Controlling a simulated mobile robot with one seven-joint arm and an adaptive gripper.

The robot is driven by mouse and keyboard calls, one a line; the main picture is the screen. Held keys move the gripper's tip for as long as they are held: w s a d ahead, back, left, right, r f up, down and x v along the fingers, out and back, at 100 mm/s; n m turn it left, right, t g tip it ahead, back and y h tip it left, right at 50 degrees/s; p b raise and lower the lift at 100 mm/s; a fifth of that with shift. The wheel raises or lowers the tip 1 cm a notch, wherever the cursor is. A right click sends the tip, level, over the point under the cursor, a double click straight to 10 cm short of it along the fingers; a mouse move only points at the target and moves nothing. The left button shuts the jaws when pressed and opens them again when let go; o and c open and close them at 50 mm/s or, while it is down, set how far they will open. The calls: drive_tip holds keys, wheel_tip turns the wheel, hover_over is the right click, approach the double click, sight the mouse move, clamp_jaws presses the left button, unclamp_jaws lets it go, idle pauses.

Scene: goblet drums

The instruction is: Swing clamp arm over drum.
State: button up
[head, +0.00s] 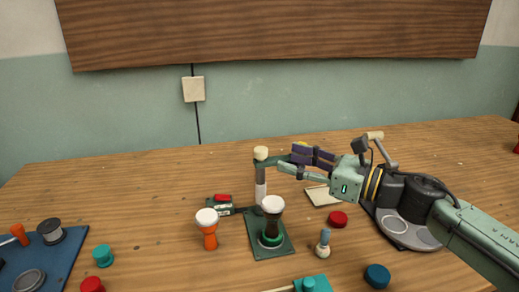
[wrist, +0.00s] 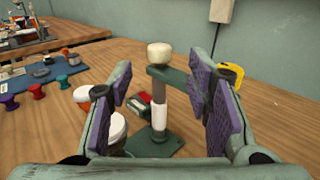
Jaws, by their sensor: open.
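The clamp stands on a green base plate (head: 283,246), with a grey and white post (head: 260,186) and a cream knob (head: 261,153) on top. Its green clamp arm (head: 272,161) points right from the post top, toward my gripper (head: 297,160). A dark goblet drum (head: 272,222) with a white head stands upright on the plate, below and in front of the arm. In the wrist view my gripper (wrist: 168,75) is open; the clamp arm (wrist: 178,77) runs toward the right finger, which hides its end. Contact is unclear. The left finger partly covers a white drum head (wrist: 115,128).
An orange goblet drum (head: 208,230) stands left of the plate. A red knob (head: 338,219), a small pale-based peg (head: 323,244) and a blue cap (head: 377,276) lie to the right. A blue mat (head: 62,262) with parts is far left.

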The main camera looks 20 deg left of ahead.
sight(261, 148)
drive_tip(key=a, duration=0.3)
drive_tip(key=w+a+p, duration=0.1)
drive_tip(key=a, duration=0.1)
drive_tip(key=a+p, duration=0.1)
drive_tip(key=a, duration=0.2)
drive_tip(key=shift+w+a, duration=0.3)
drive_tip(key=shift+a, duration=0.05)
drive_tip(key=shift+c, duration=0.5)
clamp_jaws()
